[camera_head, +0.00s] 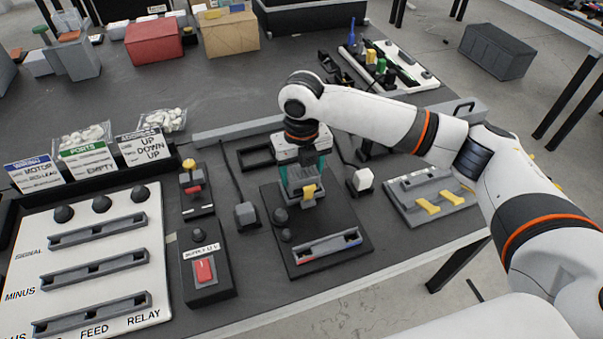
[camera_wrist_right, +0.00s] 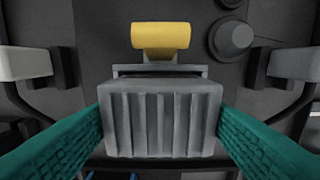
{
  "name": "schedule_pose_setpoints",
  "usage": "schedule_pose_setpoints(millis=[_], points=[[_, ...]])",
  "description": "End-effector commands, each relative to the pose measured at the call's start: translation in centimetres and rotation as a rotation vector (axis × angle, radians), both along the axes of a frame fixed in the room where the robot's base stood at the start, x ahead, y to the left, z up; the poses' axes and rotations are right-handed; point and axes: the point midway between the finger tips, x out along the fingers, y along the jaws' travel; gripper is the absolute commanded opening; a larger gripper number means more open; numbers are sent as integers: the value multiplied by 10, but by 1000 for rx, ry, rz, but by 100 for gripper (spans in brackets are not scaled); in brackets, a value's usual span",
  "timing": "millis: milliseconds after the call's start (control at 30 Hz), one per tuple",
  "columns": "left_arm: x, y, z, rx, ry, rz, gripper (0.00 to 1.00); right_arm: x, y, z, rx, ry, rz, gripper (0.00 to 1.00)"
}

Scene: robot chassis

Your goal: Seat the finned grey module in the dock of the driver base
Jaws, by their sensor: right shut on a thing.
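The driver base (camera_head: 343,220) is a dark plate near the table's front edge, with round knobs, a yellow tab (camera_head: 309,192) and a grey terminal strip with red and blue ends. My right gripper (camera_head: 303,178) points down over its rear part. Its teal fingers are shut on the finned grey module (camera_wrist_right: 160,120), one on each side. In the right wrist view the yellow tab (camera_wrist_right: 160,36) lies just beyond the module's far edge. The dock is mostly hidden under the module and gripper; I cannot tell whether the module touches it. My left gripper is not in view.
A switch box with a red rocker (camera_head: 205,270) stands left of the base. A white terminal board (camera_head: 90,260) lies further left. A grey tray with yellow levers (camera_head: 430,198) is on the right, a small white-topped block (camera_head: 361,180) nearer. Cables run close beside the base.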

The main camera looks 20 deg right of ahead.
Motion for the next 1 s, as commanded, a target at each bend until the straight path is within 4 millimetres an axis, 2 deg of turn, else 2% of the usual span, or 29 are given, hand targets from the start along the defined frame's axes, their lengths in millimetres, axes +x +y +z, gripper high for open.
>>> schedule_pose_setpoints(millis=[100,433,467,600,867,1000], points=[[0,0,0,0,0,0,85,0,0,-12,0,-2,0,35],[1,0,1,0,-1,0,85,0,0,-14,1,-1,0,35],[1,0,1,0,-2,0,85,0,0,-15,1,-1,0,65],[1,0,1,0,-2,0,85,0,0,-15,0,-1,0,85],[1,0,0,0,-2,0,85,0,0,-15,0,-2,0,85],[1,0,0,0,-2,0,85,1,0,-4,0,-3,0,85]])
